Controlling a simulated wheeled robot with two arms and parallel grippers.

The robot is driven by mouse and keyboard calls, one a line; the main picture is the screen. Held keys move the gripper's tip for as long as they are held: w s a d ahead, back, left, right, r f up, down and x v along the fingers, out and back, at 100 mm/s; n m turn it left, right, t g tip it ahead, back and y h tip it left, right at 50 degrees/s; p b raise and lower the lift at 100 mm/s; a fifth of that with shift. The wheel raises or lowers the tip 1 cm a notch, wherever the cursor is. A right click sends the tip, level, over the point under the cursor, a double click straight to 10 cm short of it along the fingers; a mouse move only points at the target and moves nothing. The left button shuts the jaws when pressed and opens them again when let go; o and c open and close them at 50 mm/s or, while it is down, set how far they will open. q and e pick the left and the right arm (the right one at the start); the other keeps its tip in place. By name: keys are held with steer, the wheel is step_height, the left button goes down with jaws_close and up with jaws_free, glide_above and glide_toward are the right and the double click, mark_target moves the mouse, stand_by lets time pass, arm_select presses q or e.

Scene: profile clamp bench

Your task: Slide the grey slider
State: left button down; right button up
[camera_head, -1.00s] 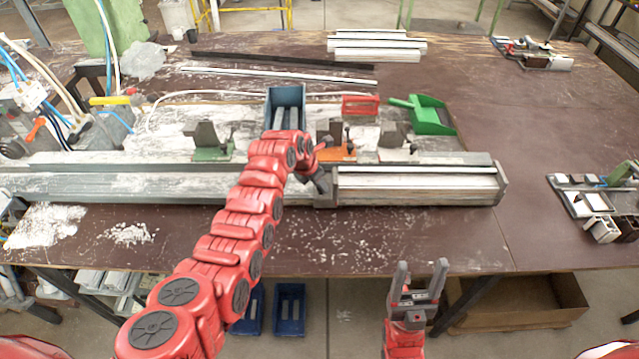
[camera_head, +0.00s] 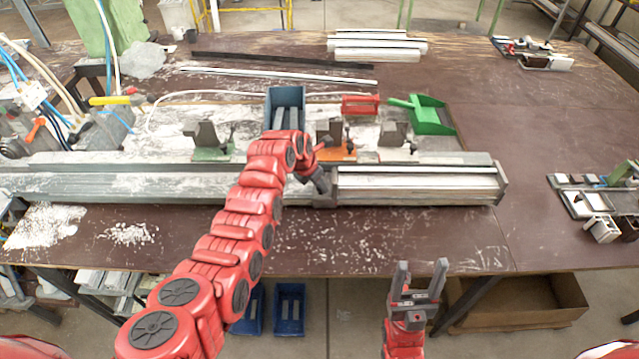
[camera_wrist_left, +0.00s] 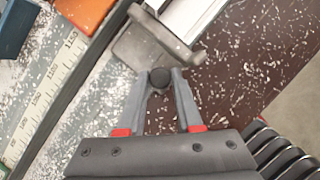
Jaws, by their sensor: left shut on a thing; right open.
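The grey slider (camera_head: 324,200) sits on the long metal profile rail along the front of the bench, at the left end of the pale profile piece. In the left wrist view it is a flat grey block (camera_wrist_left: 143,47) with a round dark knob (camera_wrist_left: 160,77). My left gripper (camera_head: 321,184) reaches down to it. In the wrist view the left fingertips (camera_wrist_left: 159,84) are shut around the knob. My arm hides part of the rail in the head view. My right gripper (camera_head: 419,277) is open and empty, in front of the bench edge.
The pale profile (camera_head: 415,185) lies right of the slider, up to a grey end plate (camera_head: 500,184). A ruler scale (camera_wrist_left: 52,90) runs along the rail. Green (camera_head: 212,150) and orange (camera_head: 337,153) clamps stand behind. The rail's left stretch is dusted with white chips.

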arm_select(q)
steer(key=a+b, duration=0.1)
steer(key=a, duration=1.6)
steer(key=shift+a, duration=0.3)
steer(key=c, duration=0.8)
jaws_free()
steer(key=shift+c, duration=0.2)
steer(key=shift+d, duration=0.1)
